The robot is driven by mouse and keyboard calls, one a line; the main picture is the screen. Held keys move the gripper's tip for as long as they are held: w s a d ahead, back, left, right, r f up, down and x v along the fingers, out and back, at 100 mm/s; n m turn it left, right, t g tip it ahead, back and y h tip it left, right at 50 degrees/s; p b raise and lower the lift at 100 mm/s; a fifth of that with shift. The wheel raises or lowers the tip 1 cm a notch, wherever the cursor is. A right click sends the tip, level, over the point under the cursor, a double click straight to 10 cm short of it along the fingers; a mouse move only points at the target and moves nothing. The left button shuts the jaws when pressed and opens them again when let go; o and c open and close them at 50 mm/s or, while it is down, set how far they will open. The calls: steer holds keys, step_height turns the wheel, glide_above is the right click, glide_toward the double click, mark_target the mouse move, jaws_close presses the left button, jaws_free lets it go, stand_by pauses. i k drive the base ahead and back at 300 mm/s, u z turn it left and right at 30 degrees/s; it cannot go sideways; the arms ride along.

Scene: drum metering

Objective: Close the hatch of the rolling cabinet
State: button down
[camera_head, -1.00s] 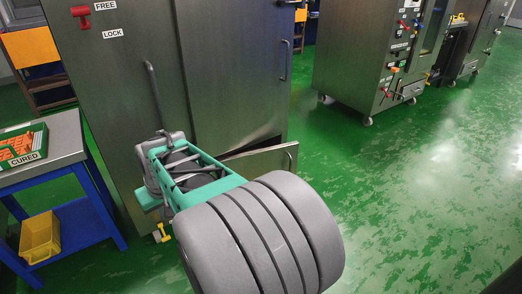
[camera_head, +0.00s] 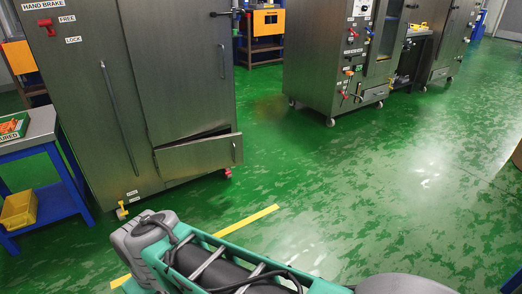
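The rolling cabinet (camera_head: 92,115) is a tall grey metal cabinet at the left, with a HAND BRAKE plate, FREE and LOCK labels and a red lever (camera_head: 46,27). Its hatch (camera_head: 195,157) is a low, wide panel at the bottom right of the front, with a small upright handle (camera_head: 235,151) at its right end. The hatch stands ajar, with a narrow dark gap along its top edge. My arm crosses the bottom of the view, apart from the hatch. My gripper's fingers do not show.
A blue workbench (camera_head: 46,205) with a yellow bin (camera_head: 18,209) stands at the left edge. Another metal cabinet (camera_head: 325,55) on casters stands at the back. A yellow floor line (camera_head: 245,221) runs in front of the rolling cabinet. The green floor to the right is clear.

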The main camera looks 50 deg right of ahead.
mark_target(195, 158)
steer(key=z, duration=1.1)
steer(key=i, duration=1.7)
steer(key=u, duration=0.85)
